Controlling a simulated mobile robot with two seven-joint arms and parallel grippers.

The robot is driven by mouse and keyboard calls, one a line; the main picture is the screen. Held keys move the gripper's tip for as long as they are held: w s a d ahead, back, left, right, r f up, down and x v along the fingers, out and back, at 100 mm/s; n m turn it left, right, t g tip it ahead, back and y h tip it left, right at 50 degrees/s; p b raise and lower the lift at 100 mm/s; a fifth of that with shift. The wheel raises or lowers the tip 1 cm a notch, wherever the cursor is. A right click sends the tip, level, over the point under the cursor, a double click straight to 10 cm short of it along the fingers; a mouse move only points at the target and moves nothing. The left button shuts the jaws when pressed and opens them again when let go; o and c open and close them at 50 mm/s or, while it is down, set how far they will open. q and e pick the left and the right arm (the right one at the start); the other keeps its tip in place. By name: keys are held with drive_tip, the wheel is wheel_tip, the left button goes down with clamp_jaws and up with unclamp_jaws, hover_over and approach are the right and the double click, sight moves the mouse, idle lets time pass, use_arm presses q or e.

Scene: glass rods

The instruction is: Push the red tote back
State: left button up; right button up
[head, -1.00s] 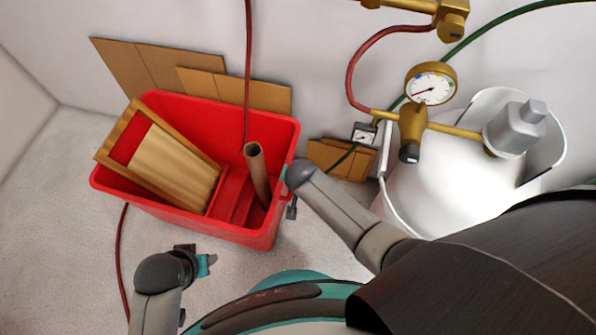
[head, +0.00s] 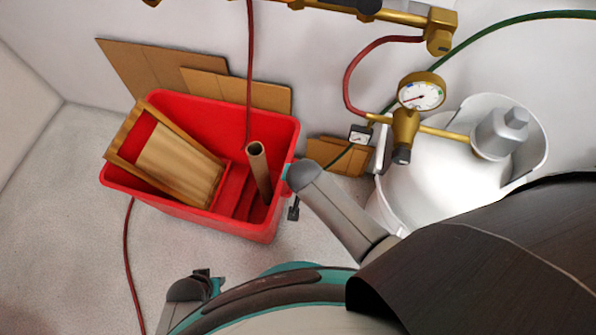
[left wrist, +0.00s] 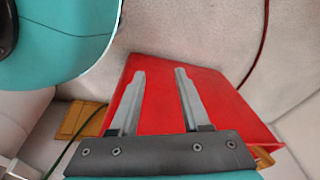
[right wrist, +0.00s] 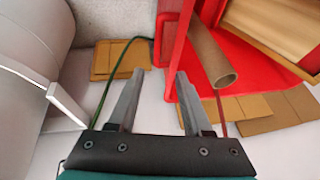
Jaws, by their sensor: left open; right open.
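The red tote (head: 190,221) stands on the floor in the head view, with cardboard behind it. It holds a wooden frame-like box (head: 165,160) and a brown tube (head: 259,172). My right gripper (head: 291,190) is open beside the tote's right end; whether it touches is unclear. In the right wrist view, the tote wall (right wrist: 188,45) is close to the right finger. My left gripper (head: 210,280) is open and apart from the tote, in front of it and low in the head view. In the left wrist view its fingers overlap the tote's red wall (left wrist: 160,105).
Flat cardboard (head: 150,72) leans on the back wall. A red hose (head: 127,255) runs along the floor to the tote's front left. A white cylinder-like vessel (head: 430,195) with a brass gauge (head: 421,91) stands at right. Floor left of the tote is clear.

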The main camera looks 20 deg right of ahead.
use_arm(q)
drive_tip(key=shift+s+a+f+p, duration=0.65)
drive_tip(key=shift+s+a+f, duration=0.3)
drive_tip(key=shift+s, duration=0.2)
use_arm(e)
drive_tip(key=shift+v, duration=1.25)
